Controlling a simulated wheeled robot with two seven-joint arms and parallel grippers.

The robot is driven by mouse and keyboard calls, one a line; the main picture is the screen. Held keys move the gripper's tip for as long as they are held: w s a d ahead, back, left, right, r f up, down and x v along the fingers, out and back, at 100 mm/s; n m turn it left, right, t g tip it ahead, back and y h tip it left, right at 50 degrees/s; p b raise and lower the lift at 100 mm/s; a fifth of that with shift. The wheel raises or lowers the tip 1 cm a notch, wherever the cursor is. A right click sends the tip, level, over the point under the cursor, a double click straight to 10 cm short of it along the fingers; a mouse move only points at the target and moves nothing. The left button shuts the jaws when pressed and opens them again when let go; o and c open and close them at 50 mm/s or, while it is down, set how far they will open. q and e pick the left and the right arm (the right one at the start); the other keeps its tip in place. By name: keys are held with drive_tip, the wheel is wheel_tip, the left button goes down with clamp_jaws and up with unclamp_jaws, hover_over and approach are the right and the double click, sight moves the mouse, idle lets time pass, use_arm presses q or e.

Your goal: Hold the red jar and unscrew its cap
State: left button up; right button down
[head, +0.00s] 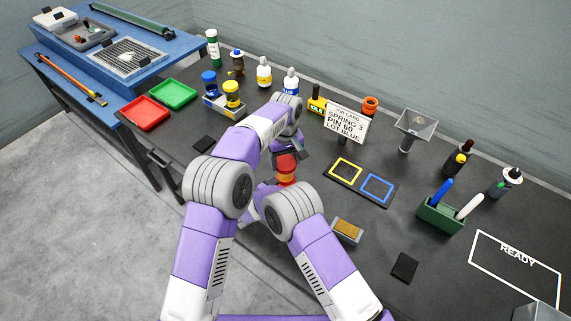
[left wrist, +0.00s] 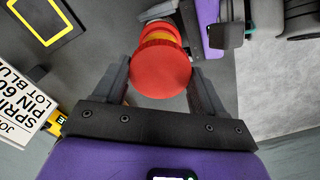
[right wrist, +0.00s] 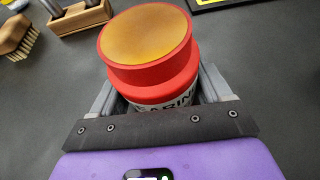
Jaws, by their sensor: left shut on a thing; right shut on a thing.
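The red jar (head: 286,181) is between my two arms in the head view. In the right wrist view the red jar (right wrist: 158,75) shows a red rim, an amber top and a white label; my right gripper (right wrist: 160,98) is shut around its body. The red cap (head: 286,160) is off and just above the jar. In the left wrist view my left gripper (left wrist: 160,80) is shut on the red cap (left wrist: 160,70), with the amber top partly visible behind it. My left gripper (head: 290,148) also shows in the head view; the right one is mostly hidden there by my arm.
A mat with yellow and blue squares (head: 361,198) lies right of the jar, before a lettered sign (head: 346,124). Bottles line the back.

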unclamp_jaws()
